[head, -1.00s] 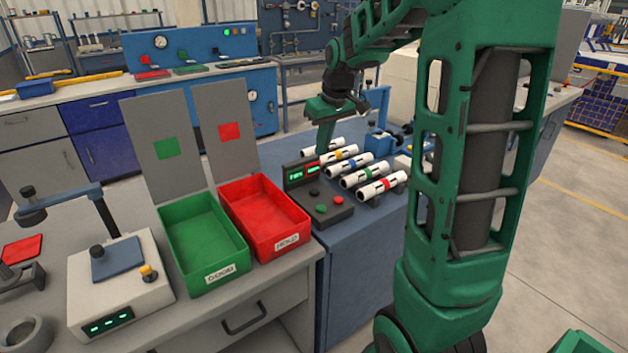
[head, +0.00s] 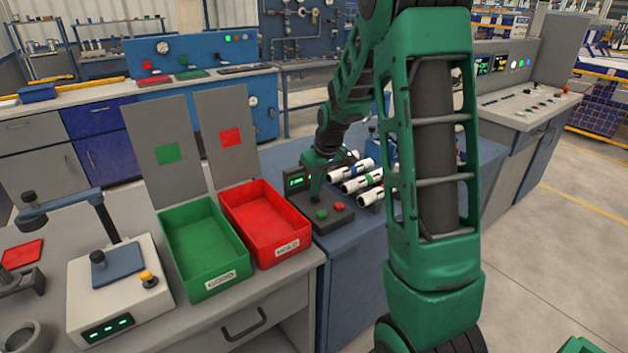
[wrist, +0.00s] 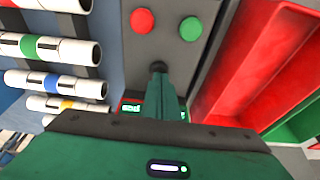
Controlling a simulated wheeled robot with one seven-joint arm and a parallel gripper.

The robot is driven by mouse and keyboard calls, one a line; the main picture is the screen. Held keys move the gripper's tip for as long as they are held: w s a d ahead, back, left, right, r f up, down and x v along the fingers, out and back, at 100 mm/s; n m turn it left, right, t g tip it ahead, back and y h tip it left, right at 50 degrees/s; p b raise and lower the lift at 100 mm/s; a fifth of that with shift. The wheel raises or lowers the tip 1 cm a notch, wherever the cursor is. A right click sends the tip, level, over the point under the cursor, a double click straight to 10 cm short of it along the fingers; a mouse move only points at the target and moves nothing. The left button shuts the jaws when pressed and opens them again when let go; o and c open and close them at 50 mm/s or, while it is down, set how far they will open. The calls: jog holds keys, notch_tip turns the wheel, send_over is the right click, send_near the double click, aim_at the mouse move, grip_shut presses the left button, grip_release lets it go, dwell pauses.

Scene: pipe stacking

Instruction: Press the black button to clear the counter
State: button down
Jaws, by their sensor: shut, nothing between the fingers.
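The black button (wrist: 157,66) shows in the wrist view right at the tip of my gripper, partly covered by it. It sits on a dark control box (head: 333,217) with a green button (wrist: 190,28) and a red button (wrist: 142,20). My gripper (head: 316,198) is shut and empty, pointing down over the box. In the wrist view its fingers (wrist: 160,80) reach the black button; whether they press it cannot be told. In the head view the gripper hides the black button. A counter display (head: 297,180) with green digits stands at the back of the box.
Several white pipes with coloured bands (head: 362,183) lie in a rack right of the box. A red bin (head: 290,245) and a green bin (head: 212,277) stand to its left. A white device (head: 120,290) stands at the far left.

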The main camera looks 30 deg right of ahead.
jog(key=shift+f, duration=0.25)
jog(key=shift+s+f, duration=0.15)
jog(key=shift+f, duration=0.55)
jog(key=shift+s+f, duration=0.15)
jog(key=shift+f, duration=0.1)
jog(key=shift+w+r, duration=0.2)
jog(key=shift+r, duration=0.1)
jog(key=w+v, duration=0.1)
jog(key=v, duration=1.3)
jog(key=shift+w+r, duration=0.2)
